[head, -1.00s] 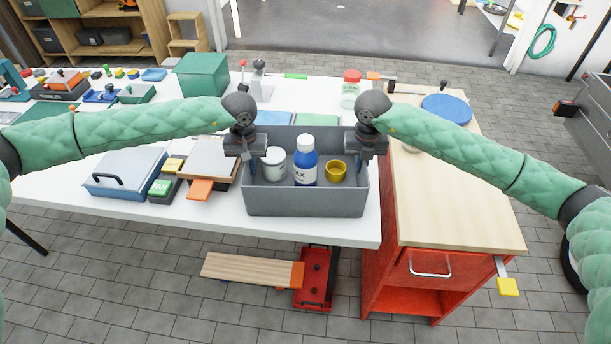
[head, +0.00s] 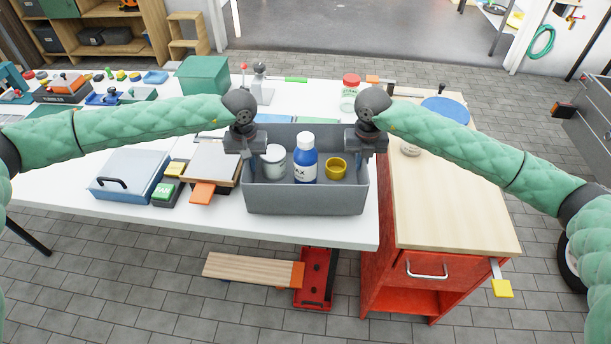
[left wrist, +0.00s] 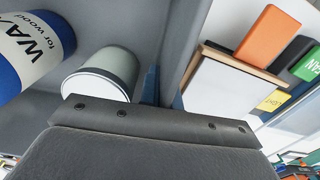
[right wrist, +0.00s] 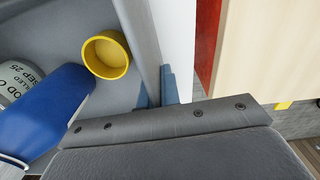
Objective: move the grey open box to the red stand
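The grey open box (head: 305,199) is at the front right end of the white table, upright. It holds a white-capped blue bottle (head: 305,167), a grey-white cup (head: 273,163) and a yellow ring-like cup (head: 336,168). My left gripper (head: 250,165) is shut on the box's left wall and my right gripper (head: 363,165) on its right wall. In the wrist views, blue fingertips show on both sides of each wall. The red stand (head: 379,240), with a pale wooden top, is just right of the table. Any gap under the box is hard to see.
On the stand's top are a blue disc (head: 446,110) and a small round item (head: 410,148); its front middle is bare. A red-capped jar (head: 350,92) stands behind my right gripper. A blue case (head: 130,174) and a tray (head: 212,162) lie left of the box.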

